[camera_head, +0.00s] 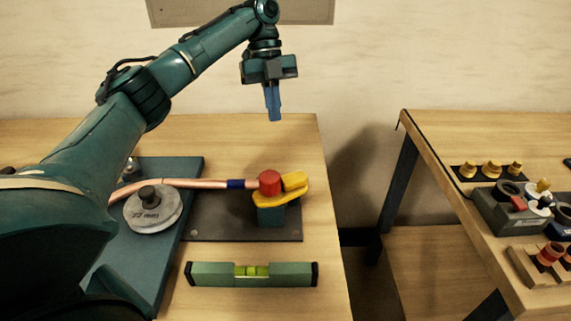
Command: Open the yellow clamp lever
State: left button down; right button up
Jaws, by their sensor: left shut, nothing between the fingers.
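The yellow clamp lever (293,182) sits on top of a dark green clamp block (271,214), pointing right and slightly up in the head view. A red cylinder (269,182) sits beside it on a yellow plate. A copper pipe (200,183) with a blue band runs from the left to the clamp. My left gripper (274,116) points down, shut and empty. In the picture it is above the clamp, apart from the lever. My right gripper is not in view.
A grey disc (153,209) marked 22 mm sits on a dark green plate (193,168) at left. A green spirit level (252,274) lies in front of the clamp. A second bench (438,133) at right holds several yellow fittings (491,170) and tools, across a floor gap.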

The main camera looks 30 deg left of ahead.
aim_at(282, 183)
pick_arm(q)
jog(key=x, duration=1)
jog(key=shift+a+p, duration=0.1)
jog(key=shift+p, duration=0.25)
jog(key=s+d+p, duration=0.1)
jog(key=s+d, duration=0.1)
jog(key=d, duration=0.1)
jog(key=shift+s, duration=0.2)
jog(key=shift+d, duration=0.1)
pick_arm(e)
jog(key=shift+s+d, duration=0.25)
